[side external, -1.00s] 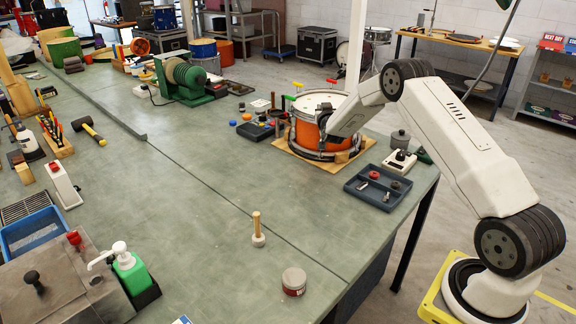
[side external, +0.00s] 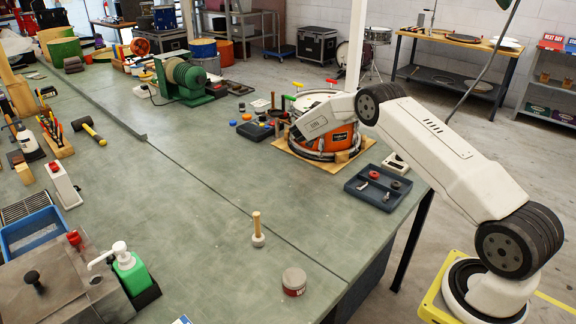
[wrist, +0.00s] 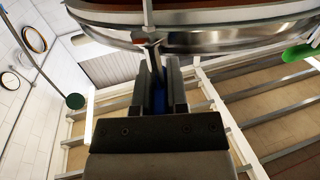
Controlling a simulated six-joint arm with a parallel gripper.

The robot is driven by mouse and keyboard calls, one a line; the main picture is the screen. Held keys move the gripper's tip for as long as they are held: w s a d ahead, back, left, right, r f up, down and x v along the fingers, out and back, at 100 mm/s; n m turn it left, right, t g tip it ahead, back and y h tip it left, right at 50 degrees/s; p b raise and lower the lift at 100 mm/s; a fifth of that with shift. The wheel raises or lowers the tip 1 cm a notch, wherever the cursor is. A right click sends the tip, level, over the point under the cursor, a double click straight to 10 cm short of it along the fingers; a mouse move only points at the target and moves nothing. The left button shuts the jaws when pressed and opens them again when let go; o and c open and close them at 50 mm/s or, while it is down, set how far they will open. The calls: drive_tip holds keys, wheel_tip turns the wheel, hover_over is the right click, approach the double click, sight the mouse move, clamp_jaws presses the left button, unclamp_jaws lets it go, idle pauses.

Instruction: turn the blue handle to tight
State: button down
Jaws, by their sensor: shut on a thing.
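The orange drum (side external: 341,138) stands upright on a wooden board on the bench, with metal hoops and a pale head. In the wrist view its shiny hoop (wrist: 200,38) crosses the top. My gripper (wrist: 161,76) is just beneath that hoop, its dark jaws shut on the blue handle (wrist: 158,99). Only a narrow strip of blue shows between the jaws, with a metal rod rising from it. In the side view my wrist covers the drum's near left side, and the blue handle is hidden there. How tight it is cannot be seen.
A dark divided tray (side external: 377,188) with small parts lies to the right. Coloured caps (side external: 243,117) lie left of the drum. The bench front is mostly clear.

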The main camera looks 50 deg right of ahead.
drive_tip(key=shift+s+m+g+h, duration=0.1)
drive_tip(key=shift+m+g+h, duration=0.2)
drive_tip(key=shift+m+g, duration=1)
drive_tip(key=shift+g, duration=1.1)
drive_tip(key=c, duration=0.6)
unclamp_jaws()
drive_tip(key=shift+c, duration=0.2)
drive_tip(key=shift+a, duration=0.1)
drive_tip(key=a, duration=0.7)
drive_tip(key=shift+a, duration=0.3)
drive_tip(key=shift+r, duration=0.1)
